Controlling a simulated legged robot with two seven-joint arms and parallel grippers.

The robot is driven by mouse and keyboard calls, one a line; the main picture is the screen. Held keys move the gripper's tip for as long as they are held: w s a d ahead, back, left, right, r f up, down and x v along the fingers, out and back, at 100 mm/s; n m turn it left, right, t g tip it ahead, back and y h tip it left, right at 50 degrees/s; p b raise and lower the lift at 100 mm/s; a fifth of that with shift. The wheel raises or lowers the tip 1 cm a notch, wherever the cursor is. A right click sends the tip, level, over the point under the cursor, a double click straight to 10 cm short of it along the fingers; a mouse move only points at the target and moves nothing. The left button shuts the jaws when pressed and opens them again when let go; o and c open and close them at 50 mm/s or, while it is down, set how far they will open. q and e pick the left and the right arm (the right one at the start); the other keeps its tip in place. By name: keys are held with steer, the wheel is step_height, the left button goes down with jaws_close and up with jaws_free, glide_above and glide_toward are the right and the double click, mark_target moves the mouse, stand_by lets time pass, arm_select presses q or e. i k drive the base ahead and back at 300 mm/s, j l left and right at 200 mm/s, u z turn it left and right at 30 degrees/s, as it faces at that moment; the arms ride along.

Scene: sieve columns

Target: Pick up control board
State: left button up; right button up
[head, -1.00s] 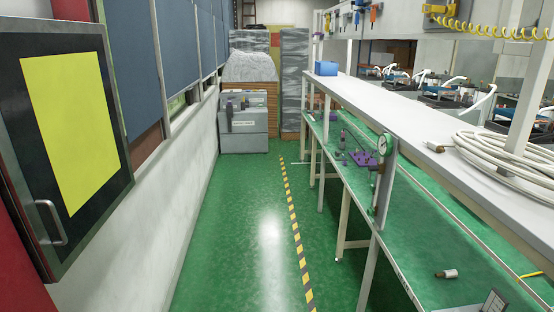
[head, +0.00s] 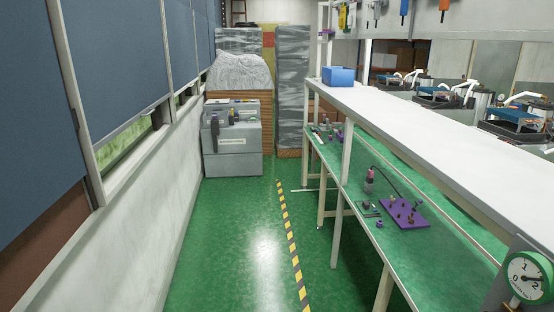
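A flat purple board (head: 404,212) with several small upright fittings lies on the green lower shelf of the bench at the right. A dark cable and a small upright tool (head: 370,180) with a pinkish part are just behind it to the left. No label shows, so I cannot tell for sure whether this is the control board. A grey cabinet (head: 232,160) with items on its top stands at the far end of the aisle. Neither of my grippers is in view.
The green aisle floor (head: 235,235) is clear, with a yellow-black stripe (head: 290,235) along it. The white bench top (head: 420,120) borders the right, carrying a blue box (head: 339,76). A wall borders the left. A round gauge (head: 530,277) is at the lower right.

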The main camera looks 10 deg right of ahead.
mark_target(366, 207)
steer(key=i, duration=1.25)
steer(key=i+j+z, duration=0.1)
steer(key=i, duration=1.1)
steer(key=i+z, duration=0.45)
steer(key=i+j+z, duration=0.2)
steer(key=z, duration=0.25)
steer(key=i+j+z, duration=0.65)
steer(key=z, duration=0.2)
steer(key=i+j+z, duration=0.2)
steer(key=j+z, duration=0.25)
steer(key=j, duration=0.15)
steer(key=i+j+z, duration=0.25)
steer(key=j, duration=0.15)
steer(key=j+z, duration=0.5)
steer(key=j, duration=0.3)
